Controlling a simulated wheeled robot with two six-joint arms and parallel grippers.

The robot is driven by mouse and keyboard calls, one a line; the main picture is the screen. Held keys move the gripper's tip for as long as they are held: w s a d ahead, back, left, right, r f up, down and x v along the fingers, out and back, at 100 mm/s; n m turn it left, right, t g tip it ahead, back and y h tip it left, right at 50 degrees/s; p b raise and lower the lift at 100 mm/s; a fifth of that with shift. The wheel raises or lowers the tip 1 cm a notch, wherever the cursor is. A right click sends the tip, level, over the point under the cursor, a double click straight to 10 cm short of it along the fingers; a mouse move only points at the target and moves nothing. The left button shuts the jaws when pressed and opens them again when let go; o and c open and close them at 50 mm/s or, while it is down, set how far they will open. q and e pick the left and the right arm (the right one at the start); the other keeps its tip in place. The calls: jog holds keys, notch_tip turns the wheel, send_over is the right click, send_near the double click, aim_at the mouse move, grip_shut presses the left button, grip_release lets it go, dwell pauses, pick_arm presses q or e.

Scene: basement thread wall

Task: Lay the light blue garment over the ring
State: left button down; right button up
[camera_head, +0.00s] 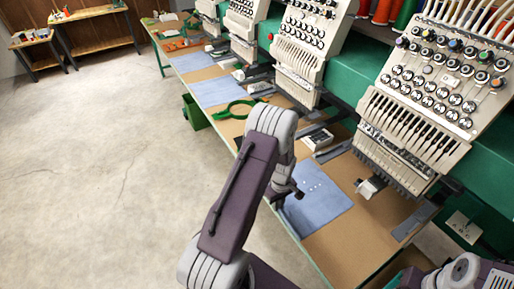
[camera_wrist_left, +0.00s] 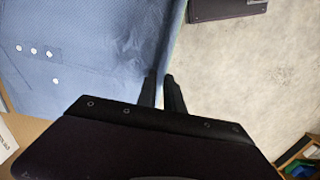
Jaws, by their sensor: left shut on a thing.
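The light blue garment (camera_head: 325,207) lies flat on the near part of the long table, with several small white dots on it. It fills the upper left of the left wrist view (camera_wrist_left: 90,70). My left gripper (camera_head: 288,193) is at the garment's left edge. In the left wrist view its two fingers (camera_wrist_left: 162,92) are close together on that edge, shut on the cloth. The green ring (camera_head: 222,114) lies farther along the table, beyond my left arm and apart from the garment. My right gripper is not in view.
Embroidery machine heads (camera_head: 425,90) stand along the table's right side. Another light blue cloth (camera_head: 215,91) lies beyond the ring. A green bin (camera_head: 195,112) stands on the floor by the table's left edge. The concrete floor (camera_head: 90,150) at left is clear.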

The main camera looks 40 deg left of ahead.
pick_arm(q)
jog(key=shift+r+p, duration=2.15)
jog(key=shift+r, duration=0.45)
jog(key=shift+f, duration=0.1)
